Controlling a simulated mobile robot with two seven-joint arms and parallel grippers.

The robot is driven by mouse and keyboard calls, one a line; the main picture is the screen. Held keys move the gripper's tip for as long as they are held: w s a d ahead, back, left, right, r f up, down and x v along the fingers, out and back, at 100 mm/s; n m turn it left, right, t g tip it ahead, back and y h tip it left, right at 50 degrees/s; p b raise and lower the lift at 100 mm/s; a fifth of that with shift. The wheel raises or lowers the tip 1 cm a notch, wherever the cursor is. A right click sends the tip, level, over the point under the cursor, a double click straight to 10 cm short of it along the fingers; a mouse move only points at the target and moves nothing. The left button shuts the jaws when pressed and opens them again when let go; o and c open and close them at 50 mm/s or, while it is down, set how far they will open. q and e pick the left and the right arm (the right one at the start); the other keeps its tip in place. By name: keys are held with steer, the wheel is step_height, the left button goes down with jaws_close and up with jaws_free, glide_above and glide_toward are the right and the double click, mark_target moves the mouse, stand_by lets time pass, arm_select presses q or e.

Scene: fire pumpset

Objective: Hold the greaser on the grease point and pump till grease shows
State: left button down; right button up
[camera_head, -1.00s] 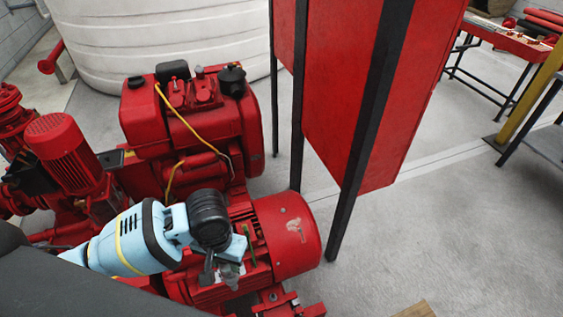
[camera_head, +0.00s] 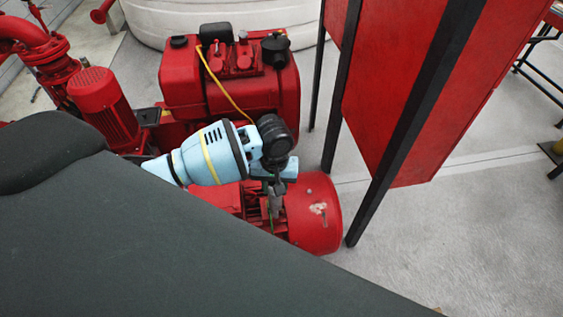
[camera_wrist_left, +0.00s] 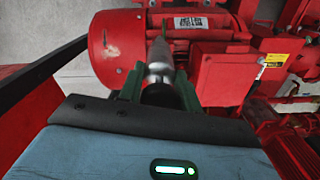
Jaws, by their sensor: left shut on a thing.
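My left gripper (camera_head: 274,192), on the light-blue arm, is over the red motor (camera_head: 314,222). In the left wrist view the green fingers of this gripper (camera_wrist_left: 159,88) are shut on a silver-grey greaser (camera_wrist_left: 159,60). The greaser points away from the wrist toward the red motor (camera_wrist_left: 113,62). It shows small and dark below the gripper in the head view (camera_head: 276,205). I cannot tell whether its tip touches anything. I cannot make out the grease point. My right gripper is not in view.
A red engine (camera_head: 228,85) with a yellow cable stands behind the motor. A tall red cabinet (camera_head: 410,95) on black posts (camera_head: 385,170) is close on the right. A white tank (camera_head: 220,18) is at the back. Grey floor (camera_head: 460,230) is clear at the right.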

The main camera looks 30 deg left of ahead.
arm_select(q)
steer(key=w+a+n, duration=0.1)
steer(key=w+n, duration=0.3)
steer(key=w, duration=0.3)
steer(key=shift+w+a+r, duration=0.3)
steer(key=shift+a+r, duration=0.05)
steer(key=shift+r, duration=0.05)
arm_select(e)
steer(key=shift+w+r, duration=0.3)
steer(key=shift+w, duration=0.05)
